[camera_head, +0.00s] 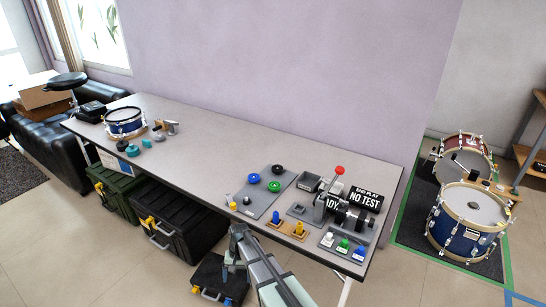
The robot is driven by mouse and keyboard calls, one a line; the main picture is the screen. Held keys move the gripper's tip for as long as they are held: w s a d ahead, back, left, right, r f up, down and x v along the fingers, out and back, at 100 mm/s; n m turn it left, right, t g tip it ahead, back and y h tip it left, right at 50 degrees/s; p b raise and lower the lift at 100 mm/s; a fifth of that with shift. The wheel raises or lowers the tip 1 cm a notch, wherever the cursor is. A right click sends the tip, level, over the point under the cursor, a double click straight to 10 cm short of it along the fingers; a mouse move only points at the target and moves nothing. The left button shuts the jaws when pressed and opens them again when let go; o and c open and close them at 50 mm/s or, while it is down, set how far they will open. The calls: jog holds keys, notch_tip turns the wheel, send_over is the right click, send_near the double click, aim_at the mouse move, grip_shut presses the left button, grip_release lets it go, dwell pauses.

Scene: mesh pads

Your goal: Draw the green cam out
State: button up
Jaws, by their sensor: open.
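Two green pieces show, and I cannot tell for sure which is the green cam. One is a small green disc (274,186) on the flat grey board on the table, near a blue disc and black discs. The other is a green-topped piece (344,244) in the grey tray (329,232) at the table's front right, between a white and a blue piece. My gripper (232,271) hangs low in front of the table's front edge, apart from both green pieces. It is open, small in view, and I see nothing in it.
A machine with a red-knobbed lever (338,170) stands behind the tray, beside a black "NO TEST" sign (366,199). A drum (124,122) stands far left. The table's middle is clear.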

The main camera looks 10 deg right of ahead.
jog(key=w+a+r+t+y, duration=0.1)
jog(key=w+a+r, duration=0.4)
jog(key=w+r, duration=0.2)
jog(key=w+a+r+t, duration=0.1)
jog(key=w+a+r, duration=0.4)
jog(key=w+r, duration=0.15)
jog(key=w+a+r+m, duration=0.1)
jog(key=w+r+m, duration=0.1)
jog(key=w+r, duration=0.5)
notch_tip(320, 180, up, 14)
jog(key=m+h, duration=0.3)
jog(key=m, duration=0.7)
send_over(273, 182)
jog(key=s, duration=0.2)
jog(key=f, duration=1.3)
jog(key=shift+s+a, duration=0.2)
jog(key=shift+a, duration=0.05)
jog(key=c, duration=1.1)
jog(key=shift+c, duration=0.2)
